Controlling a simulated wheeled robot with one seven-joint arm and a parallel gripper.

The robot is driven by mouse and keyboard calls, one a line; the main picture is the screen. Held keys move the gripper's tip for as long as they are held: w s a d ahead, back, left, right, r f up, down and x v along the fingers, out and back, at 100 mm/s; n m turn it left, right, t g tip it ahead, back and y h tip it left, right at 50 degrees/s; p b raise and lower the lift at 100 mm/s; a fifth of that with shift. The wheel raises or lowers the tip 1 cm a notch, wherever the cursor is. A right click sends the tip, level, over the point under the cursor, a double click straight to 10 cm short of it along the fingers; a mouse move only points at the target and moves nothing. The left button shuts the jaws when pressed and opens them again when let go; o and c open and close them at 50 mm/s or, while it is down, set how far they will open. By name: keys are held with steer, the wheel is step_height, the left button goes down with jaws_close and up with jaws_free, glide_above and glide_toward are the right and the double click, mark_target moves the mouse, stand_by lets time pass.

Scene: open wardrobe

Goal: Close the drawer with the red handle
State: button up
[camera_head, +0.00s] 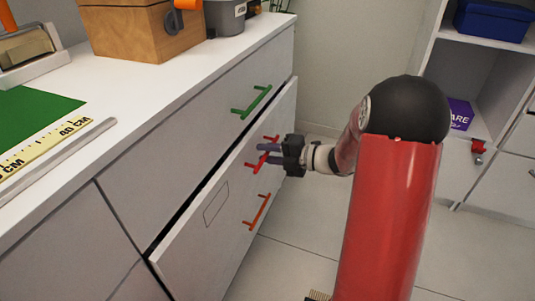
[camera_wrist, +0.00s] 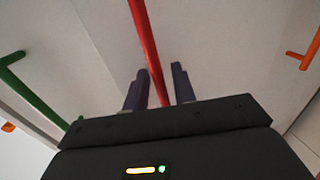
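The drawer (camera_head: 212,202) with the red handle (camera_head: 256,165) has a pale grey front that stands slightly out from the cabinet, with a dark gap along its top edge. My gripper (camera_head: 268,154) is at the red handle, its two fingers pointing at the drawer front. In the wrist view the red handle (camera_wrist: 146,45) runs between the two dark fingers of my gripper (camera_wrist: 159,86). The fingers are apart, with space between each and the handle. The handle's near end is hidden behind the gripper body.
A green handle (camera_head: 252,101) is on the drawer above; an orange handle (camera_head: 257,212) is lower down. The white countertop (camera_head: 150,78) holds a wooden box (camera_head: 145,30) and other items. Shelves (camera_head: 490,75) stand at the right. Floor is open before the drawers.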

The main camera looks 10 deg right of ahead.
jaws_close()
steer(key=shift+w+a, duration=0.1)
steer(key=shift+w+a+r+p, duration=0.1)
steer(key=shift+a+r+p, duration=0.1)
steer(key=shift+p, duration=0.15)
steer(key=shift+p+x, duration=0.75)
steer(key=shift+x, duration=0.4)
jaws_free()
steer(key=shift+w+a, duration=0.1)
